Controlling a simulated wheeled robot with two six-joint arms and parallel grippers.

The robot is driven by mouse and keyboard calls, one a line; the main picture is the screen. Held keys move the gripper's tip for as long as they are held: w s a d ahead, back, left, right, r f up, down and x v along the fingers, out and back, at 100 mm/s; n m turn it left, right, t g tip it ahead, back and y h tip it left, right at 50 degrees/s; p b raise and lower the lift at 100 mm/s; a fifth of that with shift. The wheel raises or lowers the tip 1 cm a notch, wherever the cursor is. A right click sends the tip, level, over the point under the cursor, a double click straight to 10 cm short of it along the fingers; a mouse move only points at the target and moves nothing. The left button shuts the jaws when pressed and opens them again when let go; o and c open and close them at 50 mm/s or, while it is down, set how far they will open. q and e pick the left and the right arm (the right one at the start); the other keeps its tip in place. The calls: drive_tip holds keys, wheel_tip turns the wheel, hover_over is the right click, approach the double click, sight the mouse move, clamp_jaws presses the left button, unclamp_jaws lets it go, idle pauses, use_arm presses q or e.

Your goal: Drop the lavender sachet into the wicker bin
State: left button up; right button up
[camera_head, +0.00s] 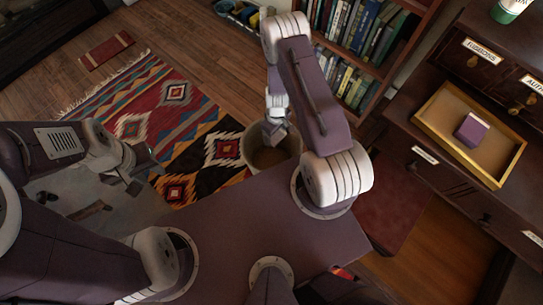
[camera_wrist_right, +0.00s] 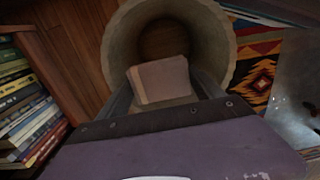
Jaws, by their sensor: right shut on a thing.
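The bin (camera_head: 247,150) stands on the floor beyond my body, round and open at the top. In the right wrist view its wide rim (camera_wrist_right: 222,50) and dark inside are directly beyond my right gripper. My right gripper (camera_head: 275,133) is over the bin's mouth, shut on a pale, pinkish-grey block-like thing (camera_wrist_right: 160,80), which looks like the sachet; its lavender colour is not clear here. The thing appears above the bin's bottom. My left gripper (camera_head: 146,172) is open and empty, far left of the bin.
A purple-topped block (camera_head: 472,130) lies in a yellow-edged tray (camera_head: 428,117) on the dark labelled cabinet at right. A bookshelf (camera_head: 390,72) stands behind the bin; its books (camera_wrist_right: 25,105) show at left in the wrist view. A patterned rug (camera_head: 200,120) lies beside the bin.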

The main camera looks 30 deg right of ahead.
use_arm(q)
drive_tip(key=shift+f, duration=0.3)
use_arm(e)
drive_tip(key=shift+f, duration=0.3)
drive_tip(key=o, duration=1.4)
wheel_tip(320, 180, up, 9)
drive_tip(key=p, duration=0.9)
drive_tip(key=shift+r, duration=0.2)
use_arm(q)
wheel_tip(320, 180, up, 9)
use_arm(e)
drive_tip(key=shift+f, duration=0.15)
